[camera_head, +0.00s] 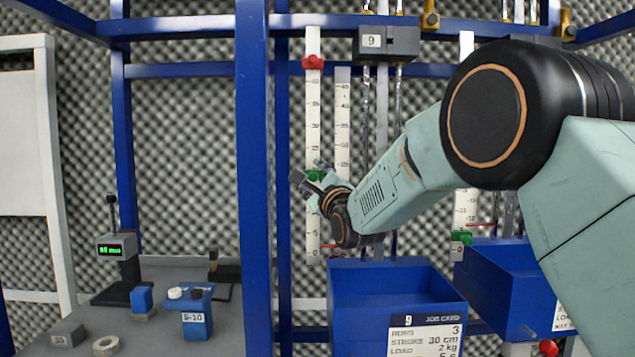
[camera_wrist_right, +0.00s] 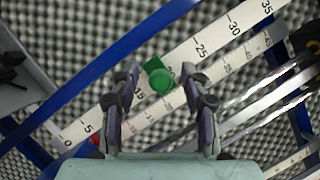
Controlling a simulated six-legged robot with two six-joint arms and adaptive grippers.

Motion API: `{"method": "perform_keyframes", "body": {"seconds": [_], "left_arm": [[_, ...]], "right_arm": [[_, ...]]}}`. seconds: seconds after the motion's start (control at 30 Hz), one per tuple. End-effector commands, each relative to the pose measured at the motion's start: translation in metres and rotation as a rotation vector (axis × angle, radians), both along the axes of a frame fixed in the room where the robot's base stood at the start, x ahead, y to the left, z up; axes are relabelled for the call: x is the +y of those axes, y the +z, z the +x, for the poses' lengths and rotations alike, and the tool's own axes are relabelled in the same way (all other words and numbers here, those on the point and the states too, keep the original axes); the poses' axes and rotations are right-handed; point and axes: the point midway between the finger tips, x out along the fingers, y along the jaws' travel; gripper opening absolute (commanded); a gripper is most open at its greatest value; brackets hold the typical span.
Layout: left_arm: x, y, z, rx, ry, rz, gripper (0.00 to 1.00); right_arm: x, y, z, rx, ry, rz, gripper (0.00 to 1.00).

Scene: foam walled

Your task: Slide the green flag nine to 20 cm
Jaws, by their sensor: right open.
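In the right wrist view the flag (camera_wrist_right: 160,77) lies between the 15 and 25 marks, covering the marks there. My right gripper (camera_head: 304,183) is at the flag. In the wrist view its two open fingers (camera_wrist_right: 161,76) stand either side of the flag, with visible gaps. I cannot tell its depth relative to the flag. My left gripper is not in view.
A red flag (camera_head: 312,62) sits high on the same scale. A blue bin (camera_head: 350,297) with a job card stands below. Another green flag (camera_head: 461,238) is on a scale to the right. A blue post (camera_head: 254,180) rises left of the scale.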

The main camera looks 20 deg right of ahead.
Motion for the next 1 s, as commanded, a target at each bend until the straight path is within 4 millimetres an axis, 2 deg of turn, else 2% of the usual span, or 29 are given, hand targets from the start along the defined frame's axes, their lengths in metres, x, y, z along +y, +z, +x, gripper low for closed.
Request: {"method": "perform_keyframes", "body": {"seconds": [0.17, 0.8, 1.0], "left_arm": [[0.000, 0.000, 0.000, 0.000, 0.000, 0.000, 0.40], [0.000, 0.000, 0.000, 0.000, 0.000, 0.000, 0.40], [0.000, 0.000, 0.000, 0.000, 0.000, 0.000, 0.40]], "right_arm": [[-0.001, -0.003, -0.013, 0.001, 0.000, 0.000, 0.46], [-0.005, -0.023, -0.100, 0.001, -0.001, 0.001, 0.46], [-0.005, -0.026, -0.114, -0.001, 0.000, 0.001, 0.46]]}}
